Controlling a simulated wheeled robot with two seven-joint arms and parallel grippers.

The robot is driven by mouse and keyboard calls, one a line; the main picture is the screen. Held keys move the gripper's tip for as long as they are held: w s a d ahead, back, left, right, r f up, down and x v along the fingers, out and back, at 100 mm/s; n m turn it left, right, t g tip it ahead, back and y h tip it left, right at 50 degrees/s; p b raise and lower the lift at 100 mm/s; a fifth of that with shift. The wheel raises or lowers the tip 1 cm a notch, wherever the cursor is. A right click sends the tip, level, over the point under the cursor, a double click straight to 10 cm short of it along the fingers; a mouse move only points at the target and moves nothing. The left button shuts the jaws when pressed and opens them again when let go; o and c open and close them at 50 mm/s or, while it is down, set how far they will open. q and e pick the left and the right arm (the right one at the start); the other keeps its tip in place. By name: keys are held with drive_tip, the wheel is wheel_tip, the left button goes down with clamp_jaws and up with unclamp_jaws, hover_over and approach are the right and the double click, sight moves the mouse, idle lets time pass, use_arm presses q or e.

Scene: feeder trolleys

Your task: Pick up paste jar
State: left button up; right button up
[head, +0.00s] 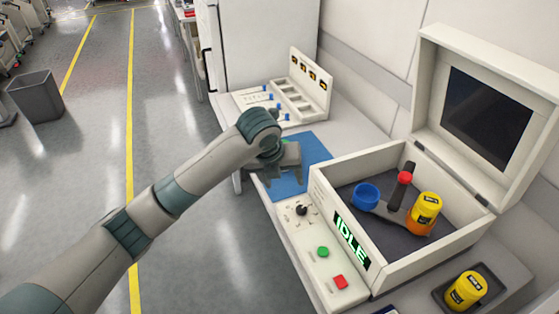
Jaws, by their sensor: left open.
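One yellow jar with a dark label (426,208) sits tilted in an orange holder inside the open white machine box. A second yellow jar with a dark label (466,289) lies tilted on a small black tray (491,272) at the lower right. I cannot tell from the labels which is the paste jar. My left gripper (284,178) is open, pointing down over the blue mat (313,148), left of the box and apart from both jars. Nothing shows between its fingers. My right gripper is not in view.
The white box (322,183) has a raised lid with a dark window (487,118), an "IDLE" display, a blue cup (366,196) and a dark arm with a red knob (404,178). A white rack (310,83) stands behind the mat. Floor at left is mostly clear.

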use_arm(q)
drive_tip(key=s+a+f+n+h, duration=0.1)
drive_tip(key=s+a+f+n, duration=0.2)
drive_tip(key=s+f+n, duration=0.6)
drive_tip(key=s+a+f+n+h, duration=0.1)
drive_tip(key=s+a+f+n, duration=0.3)
drive_tip(key=s+f+n, duration=0.55)
drive_tip(key=s+a+f+n+y, duration=0.2)
drive_tip(key=s+a+f+n, duration=0.1)
drive_tip(key=s+a+n, duration=0.5)
drive_tip(key=s+a+f+n+y, duration=0.25)
drive_tip(key=s+a+n, duration=0.35)
drive_tip(key=s, duration=0.4)
drive_tip(key=s+a+f+n+g, duration=0.1)
drive_tip(key=s+f, duration=0.2)
drive_tip(key=f, duration=1)
drive_tip(key=s+a+f+n+g, duration=0.1)
drive_tip(key=s+f, duration=0.2)
drive_tip(key=f, duration=1.1)
drive_tip(key=s+a+f+g, duration=0.1)
drive_tip(key=s+a+f, duration=0.1)
drive_tip(key=s+f, duration=1.3)
drive_tip(key=shift+s+a+m, duration=0.3)
drive_tip(key=shift+s+m, duration=0.05)
drive_tip(key=shift+s, duration=0.55)
drive_tip(key=shift+c, duration=0.7)
